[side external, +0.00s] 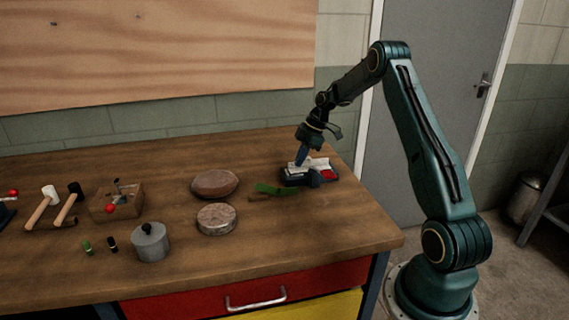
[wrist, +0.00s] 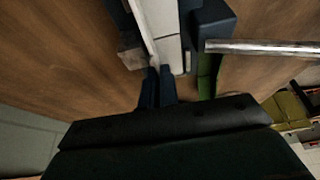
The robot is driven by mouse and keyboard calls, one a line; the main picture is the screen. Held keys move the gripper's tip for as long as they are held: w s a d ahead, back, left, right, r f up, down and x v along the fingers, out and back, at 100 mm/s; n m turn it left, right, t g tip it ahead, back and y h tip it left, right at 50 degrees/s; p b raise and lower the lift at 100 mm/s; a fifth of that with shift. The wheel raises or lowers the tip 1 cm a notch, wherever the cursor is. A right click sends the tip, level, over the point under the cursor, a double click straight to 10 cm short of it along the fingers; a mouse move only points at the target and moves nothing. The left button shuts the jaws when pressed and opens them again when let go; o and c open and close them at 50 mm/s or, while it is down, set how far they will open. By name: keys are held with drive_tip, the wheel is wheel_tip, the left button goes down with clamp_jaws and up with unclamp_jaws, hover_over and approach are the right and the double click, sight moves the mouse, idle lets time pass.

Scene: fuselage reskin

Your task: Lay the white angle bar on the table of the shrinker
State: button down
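The white angle bar (wrist: 163,22) runs away from my fingers in the wrist view, a thin raised flange along its left side. In the side view it is a pale strip (side external: 318,163) over a dark blue-black piece (side external: 293,181) at the table's right end. My gripper (wrist: 156,70) has its fingers close together with the bar's near flange between them; it also shows in the side view (side external: 301,161), pointing down. I cannot tell whether the bar rests on the dark piece. I cannot surely tell which object is the shrinker.
In the wrist view a silver rod (wrist: 265,47) sticks out rightward beside a dark block (wrist: 212,18). A green piece (side external: 275,189) lies left of the dark piece. A brown pad (side external: 215,183), a round block (side external: 217,219), a lidded grey pot (side external: 151,244) and mallets (side external: 42,207) stand further left.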

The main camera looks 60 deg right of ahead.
drive_tip(key=shift+f, duration=0.3)
drive_tip(key=c, duration=1.6)
unclamp_jaws()
drive_tip(key=shift+r, duration=0.1)
drive_tip(key=v, duration=1.3)
drive_tip(key=shift+s+d+r, duration=0.1)
drive_tip(key=shift+s+r, duration=0.05)
drive_tip(key=shift+r, duration=0.15)
